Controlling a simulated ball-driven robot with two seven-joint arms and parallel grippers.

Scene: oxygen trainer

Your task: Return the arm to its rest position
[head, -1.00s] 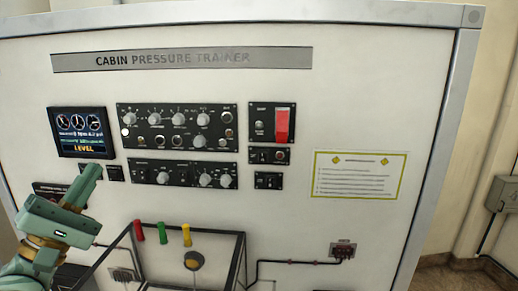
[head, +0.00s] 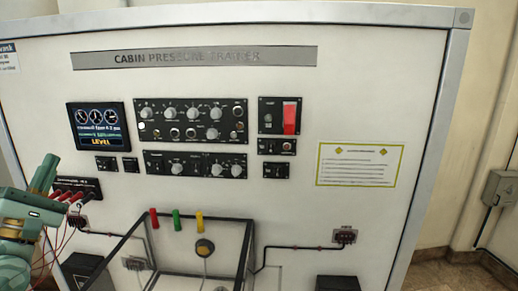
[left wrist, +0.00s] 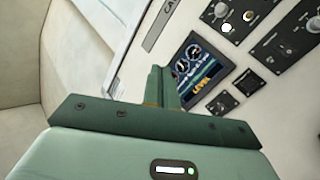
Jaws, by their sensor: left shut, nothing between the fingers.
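My left gripper (head: 45,172) is at the left edge of the head view, in front of the lower left of the trainer panel (head: 370,110). Its fingers are shut with nothing between them and point up. In the left wrist view its closed fingers (left wrist: 161,87) stand in front of the panel, beside the display reading LEVEL (left wrist: 193,68). That display also shows in the head view (head: 97,126), right of and above the gripper. The gripper appears apart from the panel. My right gripper is not in view.
Knob panels (head: 191,121), a red switch guard (head: 289,117) and a yellow-edged placard (head: 360,165) are on the panel face. Below, an open frame (head: 247,250) carries red, green and yellow pieces. Red wires hang near a jack strip (head: 77,188) by my gripper. A wall box (head: 500,200) is at right.

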